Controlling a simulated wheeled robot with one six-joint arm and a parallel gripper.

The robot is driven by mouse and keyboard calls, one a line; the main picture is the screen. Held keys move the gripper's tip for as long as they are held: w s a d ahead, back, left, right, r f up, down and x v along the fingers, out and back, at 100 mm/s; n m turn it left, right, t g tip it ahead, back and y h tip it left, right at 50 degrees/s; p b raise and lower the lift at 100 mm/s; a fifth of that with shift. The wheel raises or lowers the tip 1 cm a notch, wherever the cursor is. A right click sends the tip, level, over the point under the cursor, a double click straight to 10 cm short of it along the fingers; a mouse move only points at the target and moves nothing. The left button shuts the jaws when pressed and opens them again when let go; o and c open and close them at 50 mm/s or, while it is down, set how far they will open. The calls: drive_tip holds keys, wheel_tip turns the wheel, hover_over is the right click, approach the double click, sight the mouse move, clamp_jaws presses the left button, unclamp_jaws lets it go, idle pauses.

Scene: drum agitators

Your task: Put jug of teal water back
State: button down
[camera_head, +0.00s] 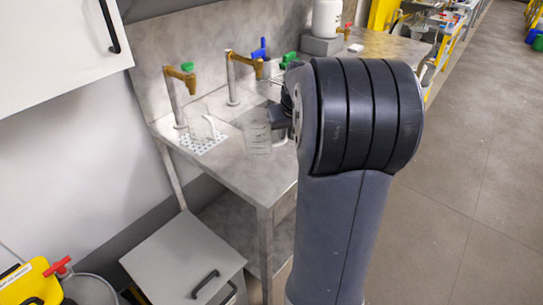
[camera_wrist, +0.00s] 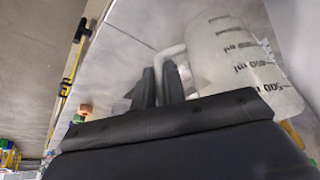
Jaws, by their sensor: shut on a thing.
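A clear measuring jug (camera_head: 257,138) with dark ml marks is at the middle of the grey bench, just left of my gripper (camera_head: 284,122). In the wrist view the jug (camera_wrist: 232,55) fills the upper right, and its pale handle runs to the fingers of my gripper (camera_wrist: 160,82), which are shut on it. No teal colour shows clearly in it. I cannot tell whether its base touches the bench. A second clear jug (camera_head: 201,126) stands on a perforated drain plate (camera_head: 203,143) beneath the green-handled tap (camera_head: 187,69). My arm hides part of the bench.
A second brass tap (camera_head: 245,62) with a blue handle stands behind the held jug. A white container (camera_head: 327,18) sits at the back. A grey cabinet (camera_head: 185,262) is below left. The floor (camera_head: 465,170) on the right is clear.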

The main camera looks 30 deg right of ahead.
wheel_tip(320, 180, down, 8)
drive_tip(key=shift+s+r, duration=0.1)
drive_tip(key=shift+r, duration=0.05)
idle(0.3)
drive_tip(key=c, duration=1.5)
unclamp_jaws()
drive_tip(key=shift+o, duration=0.2)
drive_tip(key=shift+r, duration=0.2)
drive_tip(key=v, duration=1.1)
drive_tip(key=shift+s+r, duration=0.2)
drive_tip(key=shift+r, duration=0.1)
